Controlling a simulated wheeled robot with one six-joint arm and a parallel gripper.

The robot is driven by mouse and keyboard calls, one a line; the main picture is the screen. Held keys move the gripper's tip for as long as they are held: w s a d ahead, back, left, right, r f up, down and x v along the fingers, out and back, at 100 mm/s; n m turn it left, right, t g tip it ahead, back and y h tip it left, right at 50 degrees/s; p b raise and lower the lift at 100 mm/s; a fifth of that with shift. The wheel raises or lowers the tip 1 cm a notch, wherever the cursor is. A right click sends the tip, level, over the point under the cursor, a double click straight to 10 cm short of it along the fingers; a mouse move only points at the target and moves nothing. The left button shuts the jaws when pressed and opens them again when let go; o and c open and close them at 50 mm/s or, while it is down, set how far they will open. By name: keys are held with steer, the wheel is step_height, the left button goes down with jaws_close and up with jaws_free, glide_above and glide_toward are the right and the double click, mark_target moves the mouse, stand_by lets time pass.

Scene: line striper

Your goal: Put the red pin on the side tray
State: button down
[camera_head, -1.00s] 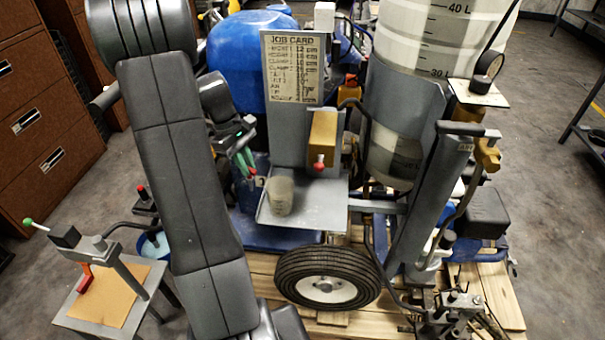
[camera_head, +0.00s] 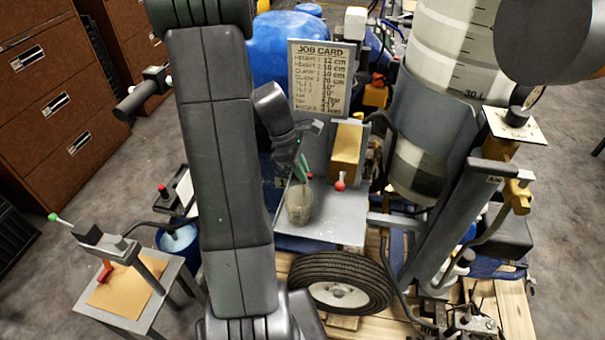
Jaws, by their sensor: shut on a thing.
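My gripper (camera_head: 304,170) has green fingers and is at the middle of the picture, over the left part of the grey metal tray (camera_head: 325,231) below the job card. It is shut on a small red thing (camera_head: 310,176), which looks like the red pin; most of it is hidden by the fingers. The gripper is just above a beige cup (camera_head: 299,206) standing on the tray. From this angle I cannot tell whether the red pin touches the cup.
A brass-coloured block (camera_head: 346,150) with a red knob (camera_head: 340,186) stands right of my gripper. The job card (camera_head: 321,77) rises behind the tray. A small side table (camera_head: 140,312) with a red-handled clamp is at lower left. The tray's front right is bare.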

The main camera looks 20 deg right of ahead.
steer(key=shift+f, duration=0.85)
steer(key=shift+f, duration=0.2)
steer(key=c, duration=1.4)
jaws_free()
steer(key=v, duration=1.2)
steer(key=shift+r, duration=0.25)
steer(key=shift+d, duration=0.1)
